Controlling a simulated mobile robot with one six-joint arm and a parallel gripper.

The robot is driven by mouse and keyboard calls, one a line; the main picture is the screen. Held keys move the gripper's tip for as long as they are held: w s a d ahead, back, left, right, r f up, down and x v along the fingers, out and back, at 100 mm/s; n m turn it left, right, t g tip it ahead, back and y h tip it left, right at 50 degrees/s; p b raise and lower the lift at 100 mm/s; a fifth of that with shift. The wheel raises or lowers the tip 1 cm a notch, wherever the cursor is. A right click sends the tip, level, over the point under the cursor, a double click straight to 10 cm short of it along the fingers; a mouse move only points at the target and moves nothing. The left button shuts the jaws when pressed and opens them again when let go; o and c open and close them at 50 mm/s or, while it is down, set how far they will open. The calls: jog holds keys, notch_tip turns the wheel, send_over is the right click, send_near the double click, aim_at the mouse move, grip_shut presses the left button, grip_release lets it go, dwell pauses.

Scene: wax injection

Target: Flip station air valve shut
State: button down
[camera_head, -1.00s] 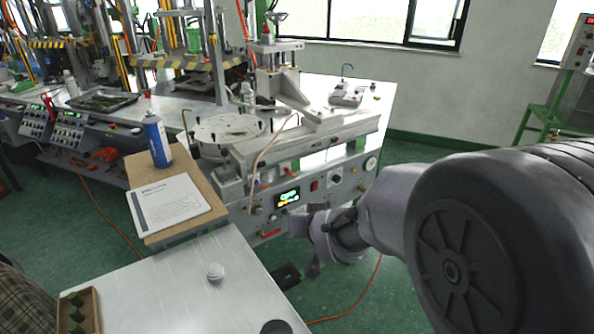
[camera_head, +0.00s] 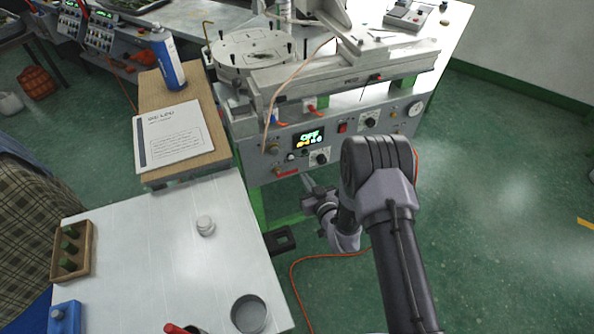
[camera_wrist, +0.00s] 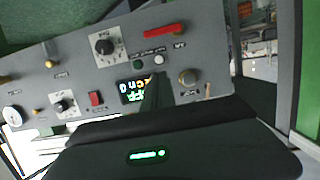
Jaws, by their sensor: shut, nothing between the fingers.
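The station's front panel (camera_head: 345,138) shows in the head view. Low on it, near its left end, is a red lever handle (camera_head: 287,173), which looks like the air valve. In the wrist view the panel appears turned over, and the red lever (camera_wrist: 165,30) lies nearly level at the top. Its small label is too blurred to read. My gripper (camera_head: 308,184) is shut and empty, in front of the panel just right of the red lever. In the wrist view its dark fingers (camera_wrist: 152,93) overlap the lit display; they look apart from the lever.
The panel also bears a lit display (camera_head: 308,138), a red switch (camera_head: 342,127), black knobs (camera_head: 320,157) and a pressure gauge (camera_head: 415,108). A metal table (camera_head: 150,255) with a cup (camera_head: 248,313) stands at front left. An orange hose (camera_head: 330,256) lies on the floor.

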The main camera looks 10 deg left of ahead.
jog(key=b+x, duration=0.3)
jog(key=x, duration=0.5)
jog(key=shift+w+a+f+b, duration=0.1)
jog(key=shift+w+f+b, duration=0.15)
jog(key=shift+w+b, duration=0.1)
jog(key=f, duration=0.1)
jog(key=f+b, duration=0.1)
jog(key=w+f+b, duration=0.1)
jog(key=shift+a+f, duration=0.1)
jog(key=shift+a, duration=0.2)
jog(key=shift+s+f, duration=0.1)
jog(key=shift+f, duration=0.25)
